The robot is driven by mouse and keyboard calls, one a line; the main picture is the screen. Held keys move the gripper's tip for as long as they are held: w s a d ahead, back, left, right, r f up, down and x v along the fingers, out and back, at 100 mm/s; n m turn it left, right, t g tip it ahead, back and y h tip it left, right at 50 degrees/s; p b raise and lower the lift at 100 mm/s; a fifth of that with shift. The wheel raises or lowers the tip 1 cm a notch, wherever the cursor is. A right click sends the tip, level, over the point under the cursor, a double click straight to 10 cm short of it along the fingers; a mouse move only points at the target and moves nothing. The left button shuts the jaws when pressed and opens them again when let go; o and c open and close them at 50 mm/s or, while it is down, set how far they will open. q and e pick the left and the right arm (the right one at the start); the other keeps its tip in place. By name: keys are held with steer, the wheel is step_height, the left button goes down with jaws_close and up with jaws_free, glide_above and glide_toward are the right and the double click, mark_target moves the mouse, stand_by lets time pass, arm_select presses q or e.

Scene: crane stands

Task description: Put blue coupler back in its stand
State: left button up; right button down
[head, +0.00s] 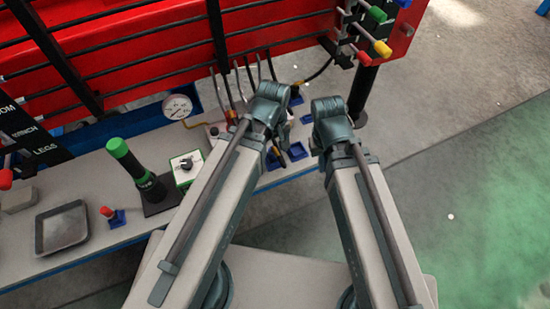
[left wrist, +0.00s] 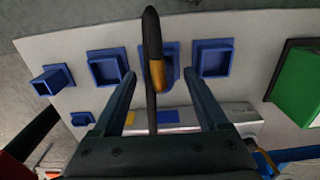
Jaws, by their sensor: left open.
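In the left wrist view my left gripper (left wrist: 168,85) is open, its two fingers either side of a black hose (left wrist: 152,35) with a brass-coloured end (left wrist: 158,72). The hose end hangs in front of a blue stand (left wrist: 172,50); I cannot tell whether it sits in it. More blue square stands show: an open one (left wrist: 213,60) to its right and another (left wrist: 107,67) to its left. No separate blue coupler body can be made out. In the head view my left gripper (head: 279,142) is over the bench's blue stands (head: 297,151). My right gripper (head: 318,148) is beside it, its fingers mostly hidden.
A grey bench (head: 85,190) runs along the red crane frame (head: 150,60). On it are a pressure gauge (head: 177,107), a green-handled lever (head: 125,158), a white switch box (head: 186,166) and a metal tray (head: 62,228). Several hoses hang behind my left gripper. Floor at right is clear.

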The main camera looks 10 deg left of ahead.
mark_target(276, 149)
arm_select(q)
steer(key=shift+r+p, duration=2.5)
steer(key=shift+r, duration=0.1)
step_height(276, 149, up, 14)
steer(key=p, duration=1.3)
steer(key=shift+p, duration=0.4)
steer(key=shift+f, duration=0.2)
steer(key=s+d+m, duration=0.1)
steer(key=m, duration=0.2)
steer(key=s+d+m, duration=0.1)
steer(key=m, duration=0.3)
steer(key=s+d+m+y, duration=0.1)
steer(key=m, duration=0.2)
steer(key=shift+r+m, duration=0.1)
steer(key=shift+m, duration=0.2)
